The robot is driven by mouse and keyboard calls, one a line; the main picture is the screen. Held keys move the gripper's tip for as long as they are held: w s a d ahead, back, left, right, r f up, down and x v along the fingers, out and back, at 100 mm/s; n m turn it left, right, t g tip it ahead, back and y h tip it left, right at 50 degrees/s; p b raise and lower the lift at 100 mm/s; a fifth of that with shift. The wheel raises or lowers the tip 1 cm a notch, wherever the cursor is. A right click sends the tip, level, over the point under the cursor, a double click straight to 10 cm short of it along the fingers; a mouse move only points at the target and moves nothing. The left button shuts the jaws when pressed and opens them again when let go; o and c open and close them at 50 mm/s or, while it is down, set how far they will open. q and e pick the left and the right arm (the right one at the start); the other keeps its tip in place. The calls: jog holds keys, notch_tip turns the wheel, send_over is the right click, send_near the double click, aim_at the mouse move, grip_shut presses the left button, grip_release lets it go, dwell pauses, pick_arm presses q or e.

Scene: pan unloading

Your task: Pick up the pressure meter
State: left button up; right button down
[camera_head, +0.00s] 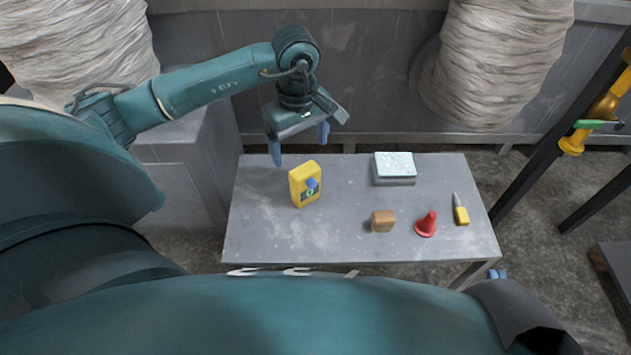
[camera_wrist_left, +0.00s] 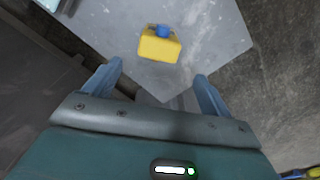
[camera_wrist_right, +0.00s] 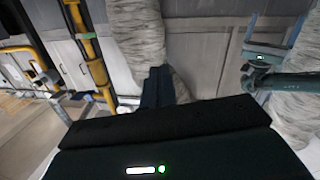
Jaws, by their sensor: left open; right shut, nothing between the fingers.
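The pressure meter appears to be the yellow box-shaped device (camera_head: 304,184) with a blue knob, standing upright on the left part of the grey table. It also shows in the left wrist view (camera_wrist_left: 159,49), ahead of the fingers and between their lines. My left gripper (camera_head: 300,150) is open and empty, above the table's back edge and close to the device without touching it. Its two blue fingers (camera_wrist_left: 157,72) are spread wide in the left wrist view. My right gripper (camera_wrist_right: 158,73) is shut and empty, its fingers together and away from the device.
Free tabletop surrounds the yellow device. Yellow pipes (camera_wrist_right: 97,70) show in the right wrist view.

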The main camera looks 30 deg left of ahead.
aim_at(301, 169)
pick_arm(q)
notch_tip(301, 169, down, 6)
jog(key=shift+s+d+f+b, duration=0.1)
jog(key=shift+s+f+b, duration=0.1)
jog(key=shift+b, duration=0.45)
jog(key=f, duration=0.1)
jog(key=f+b, duration=0.1)
jog(key=f, duration=0.1)
jog(key=f+b, duration=0.1)
jog(key=f, duration=0.1)
jog(key=shift+w+d+f, duration=0.15)
jog(key=shift+d, duration=0.2)
pick_arm(e)
jog(key=shift+s+a+n+t+y, duration=0.25)
jog(key=shift+a+n+t+y, duration=0.45)
jog(key=shift+y, duration=0.3)
pick_arm(q)
jog(key=shift+c, duration=0.4)
jog(key=c, duration=1)
